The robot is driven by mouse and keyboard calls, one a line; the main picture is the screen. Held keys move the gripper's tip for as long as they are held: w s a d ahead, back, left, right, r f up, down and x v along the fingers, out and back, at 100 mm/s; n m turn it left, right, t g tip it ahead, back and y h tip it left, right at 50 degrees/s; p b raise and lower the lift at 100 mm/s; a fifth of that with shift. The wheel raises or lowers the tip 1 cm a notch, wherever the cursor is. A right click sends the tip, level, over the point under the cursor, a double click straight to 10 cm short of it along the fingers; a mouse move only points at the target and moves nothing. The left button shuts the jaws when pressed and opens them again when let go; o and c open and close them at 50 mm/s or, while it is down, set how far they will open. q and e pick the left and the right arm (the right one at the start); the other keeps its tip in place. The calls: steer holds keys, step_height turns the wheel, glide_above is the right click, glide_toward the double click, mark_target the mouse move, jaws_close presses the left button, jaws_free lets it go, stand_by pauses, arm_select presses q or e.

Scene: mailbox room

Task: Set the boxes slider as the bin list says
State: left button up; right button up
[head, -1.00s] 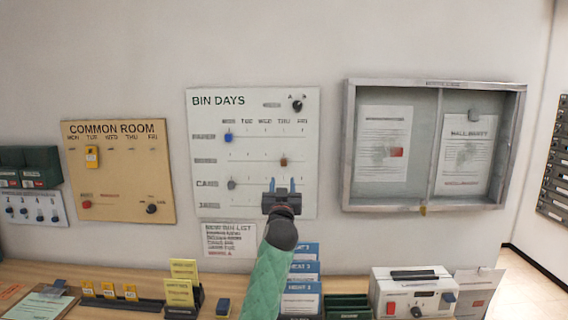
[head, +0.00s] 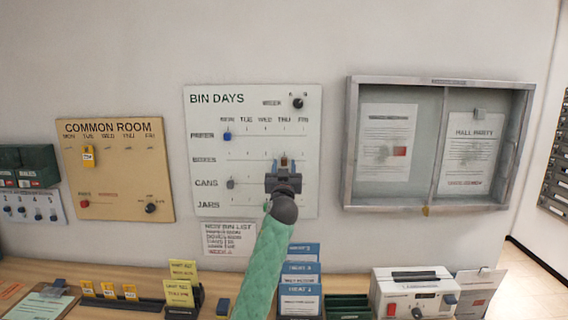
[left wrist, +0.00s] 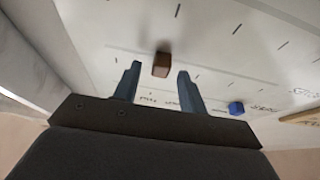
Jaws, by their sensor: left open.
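The white BIN DAYS board (head: 205,105) hangs on the wall with slider rows for papers, boxes, cans and jars under weekday columns. The brown boxes knob (head: 284,160) stands under THU. It also shows in the left wrist view (left wrist: 161,66). My left gripper (head: 284,166) is open, with its fingers (left wrist: 159,72) on either side of the brown knob; whether they touch it I cannot tell. The bin list (head: 229,239) is a paper below the board; its small lines are too blurred to read surely. My gripper and wrist hide the right part of the cans row. My right gripper is not in view.
A blue papers knob (head: 227,136) stands at MON, and a grey cans knob (head: 230,184) also at MON. A black week dial (head: 297,103) is at the top right. The COMMON ROOM board (head: 117,185) hangs left, a glazed notice case (head: 347,150) right.

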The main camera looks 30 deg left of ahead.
arm_select(q)
steer(key=shift+w+a, duration=0.25)
steer(key=shift+w, duration=0.1)
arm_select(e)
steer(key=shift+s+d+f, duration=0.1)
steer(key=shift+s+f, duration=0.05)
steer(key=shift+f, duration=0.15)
arm_select(q)
steer(key=shift+s, duration=0.1)
jaws_close()
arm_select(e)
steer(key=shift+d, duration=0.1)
